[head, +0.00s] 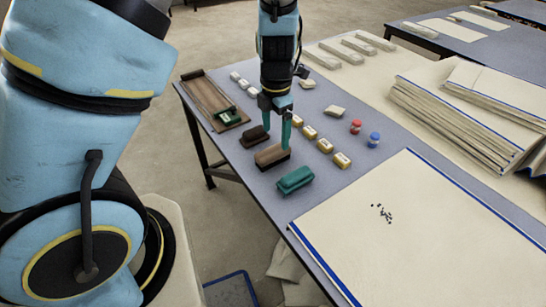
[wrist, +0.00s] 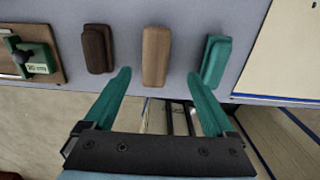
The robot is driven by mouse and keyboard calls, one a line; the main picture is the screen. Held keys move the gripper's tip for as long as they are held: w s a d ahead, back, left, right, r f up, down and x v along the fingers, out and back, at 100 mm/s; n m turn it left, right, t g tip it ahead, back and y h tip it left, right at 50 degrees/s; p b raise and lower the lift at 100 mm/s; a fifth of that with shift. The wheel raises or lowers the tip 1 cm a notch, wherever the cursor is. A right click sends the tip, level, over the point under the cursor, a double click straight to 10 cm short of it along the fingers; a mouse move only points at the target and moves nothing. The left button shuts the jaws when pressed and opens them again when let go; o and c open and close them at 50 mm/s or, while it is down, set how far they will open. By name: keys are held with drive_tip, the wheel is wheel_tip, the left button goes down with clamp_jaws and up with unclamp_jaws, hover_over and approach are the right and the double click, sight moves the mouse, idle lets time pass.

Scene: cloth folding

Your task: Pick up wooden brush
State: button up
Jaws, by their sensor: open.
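The wooden brush (head: 272,157), a tan block with a darker underside, lies on the grey-blue table between a dark brown brush (head: 255,136) and a teal brush (head: 295,179). In the wrist view the wooden brush (wrist: 156,55) stands upright in the picture at top centre, with the dark brown one (wrist: 97,48) to its left and the teal one (wrist: 216,60) to its right. My gripper (head: 276,134) is open and empty close to the brushes. In the wrist view its teal fingertips (wrist: 158,75) point toward the wooden brush's near end, one to each side. Their exact height above the table is unclear.
A large cream cloth (head: 430,235) covers the near right.

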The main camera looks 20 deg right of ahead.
sight(273, 150)
wheel_tip(273, 150, down, 3)
drive_tip(key=f, duration=0.4)
drive_tip(key=shift+w+a+p, duration=0.25)
drive_tip(key=shift+w+p, duration=0.05)
drive_tip(key=shift+w, duration=0.1)
drive_tip(key=shift+f, duration=0.6)
drive_tip(key=shift+c, duration=0.3)
clamp_jaws()
